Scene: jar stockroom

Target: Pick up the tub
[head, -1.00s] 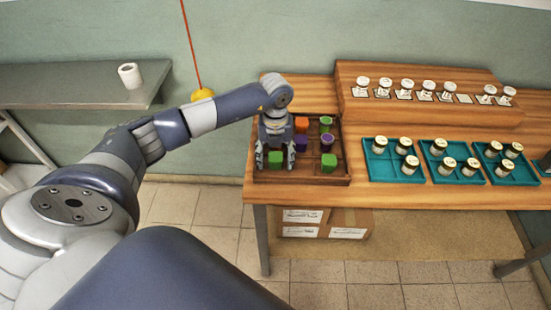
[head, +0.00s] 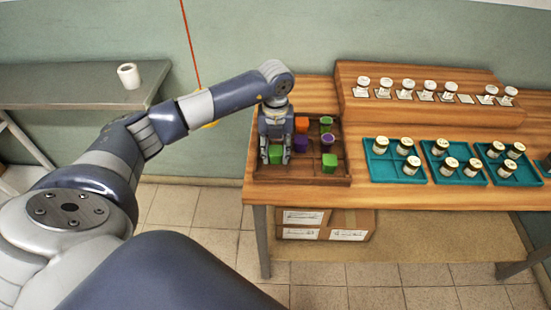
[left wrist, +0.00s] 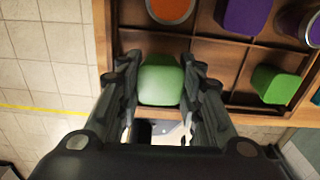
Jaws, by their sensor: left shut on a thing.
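A green tub (head: 276,155) is at the front left of the divided wooden tray (head: 318,181). My left gripper (head: 275,160) comes down from above and is shut on this tub, one finger on each side. In the left wrist view the green tub (left wrist: 160,82) sits between the two fingers of my left gripper (left wrist: 161,85). I cannot tell whether it is clear of the tray floor. My right gripper is not in view.
The tray also holds an orange tub (head: 302,124), a purple tub (head: 300,143), another green tub (head: 329,162) and others. Teal trays (head: 395,173) with jars stand to the right. A wooden riser (head: 430,112) with several jars is behind.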

